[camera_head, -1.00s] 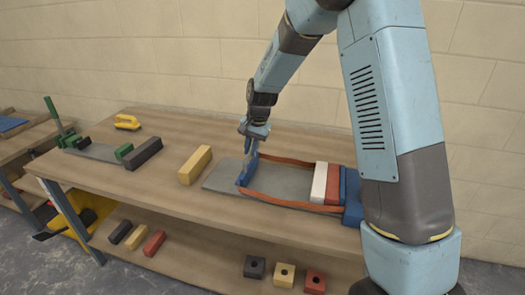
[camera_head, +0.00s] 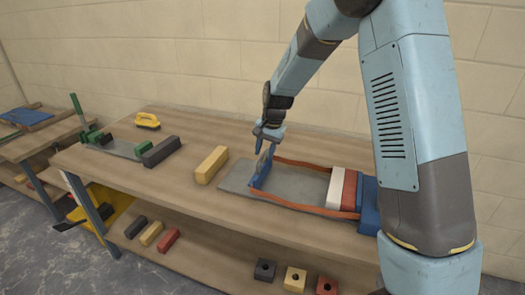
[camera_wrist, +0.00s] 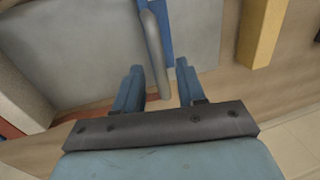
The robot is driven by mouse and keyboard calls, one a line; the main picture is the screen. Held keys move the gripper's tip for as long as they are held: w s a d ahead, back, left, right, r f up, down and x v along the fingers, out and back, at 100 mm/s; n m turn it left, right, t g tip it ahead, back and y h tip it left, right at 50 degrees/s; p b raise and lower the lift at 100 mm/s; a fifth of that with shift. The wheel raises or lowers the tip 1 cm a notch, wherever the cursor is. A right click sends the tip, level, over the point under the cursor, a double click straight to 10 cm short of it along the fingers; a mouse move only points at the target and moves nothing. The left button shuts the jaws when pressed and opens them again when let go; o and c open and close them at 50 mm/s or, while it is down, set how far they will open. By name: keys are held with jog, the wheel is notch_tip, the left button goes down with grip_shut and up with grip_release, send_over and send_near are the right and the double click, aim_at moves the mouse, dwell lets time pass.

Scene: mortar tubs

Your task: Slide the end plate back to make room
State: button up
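The blue end plate (camera_head: 261,172) stands upright across the grey bed (camera_head: 232,178), toward its left end, between two orange-brown side rails. A grey upright handle rises from the plate. In the wrist view the blue plate (camera_wrist: 158,35) shows at the top, with the grey handle (camera_wrist: 152,50) reaching down between my fingers. My gripper (camera_head: 267,138) is above the plate at the handle. In the wrist view my gripper (camera_wrist: 158,88) is open, with a gap visible between the handle and the right finger. Whether the left finger touches the handle is unclear.
A white brick (camera_head: 335,189) and a red brick (camera_head: 349,190) stand against a blue block (camera_head: 368,205) at the bed's right end. A yellow brick (camera_head: 212,165) lies left of the bed.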

jog(key=shift+r, duration=0.15)
notch_tip(320, 180, up, 13)
jog(key=d, duration=0.2)
jog(key=shift+s+d, duration=0.25)
jog(key=shift+s, duration=0.15)
jog(key=shift+r, duration=0.1)
jog(key=s+d+r+n+t, duration=0.1)
jog(key=s+d+r, duration=0.4)
jog(key=s+d, duration=0.25)
jog(key=s+d+r+n+t, duration=0.1)
jog(key=s+d+r+t, duration=0.1)
jog(key=s+d+r, duration=0.55)
jog(key=s+d+f+n+t+h, duration=0.1)
jog(key=s+d, duration=0.1)
jog(key=s, duration=0.7)
jog(key=s+d+f+n+h, duration=0.1)
jog(key=s+d, duration=0.2)
jog(key=s, duration=0.6)
jog(key=shift+s+d+f+t, duration=0.15)
jog(key=shift+s+f+t, duration=0.1)
jog(key=shift+f+t, duration=0.15)
